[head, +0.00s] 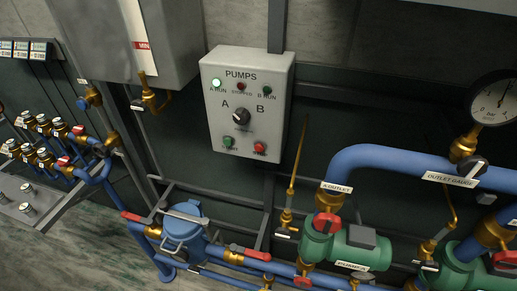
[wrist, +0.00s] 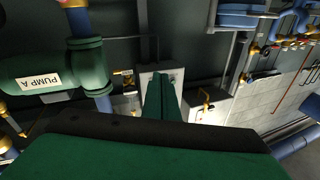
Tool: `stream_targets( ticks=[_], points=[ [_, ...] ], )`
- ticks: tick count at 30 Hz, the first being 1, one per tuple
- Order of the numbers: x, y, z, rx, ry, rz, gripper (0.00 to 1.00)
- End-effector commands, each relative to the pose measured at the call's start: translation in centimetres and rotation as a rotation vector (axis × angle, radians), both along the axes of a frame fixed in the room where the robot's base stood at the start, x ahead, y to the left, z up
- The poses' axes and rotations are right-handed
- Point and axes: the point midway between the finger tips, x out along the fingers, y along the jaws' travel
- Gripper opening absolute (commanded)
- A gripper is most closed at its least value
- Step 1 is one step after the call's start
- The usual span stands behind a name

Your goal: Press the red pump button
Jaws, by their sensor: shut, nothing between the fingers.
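The grey PUMPS panel (head: 248,110) hangs on the wall in the head view. Its red button (head: 260,147) is at the lower right, beside the green START button (head: 228,142). A black A/B selector knob (head: 241,116) is at its middle. The A RUN lamp (head: 217,84) is lit green. My gripper (wrist: 161,78) shows only in the wrist view, its green fingers shut together and empty. Behind the fingertips a pale grey box partly shows, apparently the panel; the fingers hide much of it, and I cannot make out the red button there.
Blue pipes (head: 390,158) and green pump A (head: 338,246) stand below right of the panel. A round gauge (head: 494,98) is at the far right. A larger grey cabinet (head: 150,40) is left of the panel. In the wrist view, pump A (wrist: 40,77) is at left.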

Motion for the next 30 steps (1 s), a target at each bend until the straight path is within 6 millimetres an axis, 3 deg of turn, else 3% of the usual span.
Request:
stream_targets(
  ticks=[1, 6, 18, 24, 30],
  points=[
    [1.8, 0.1, 0.9, 0.021, -0.054, 0.0, 0.0],
    [6.8, 0.4, 3.8, 0.099, -0.213, -0.002, 0.0],
    [17.3, 0.9, 13.4, 0.28, -0.568, 0.016, 0.0],
    [20.2, 0.9, 17.4, 0.342, -0.683, 0.025, 0.0],
    [21.3, 0.9, 19.0, 0.368, -0.725, 0.029, 0.0]
  ],
)
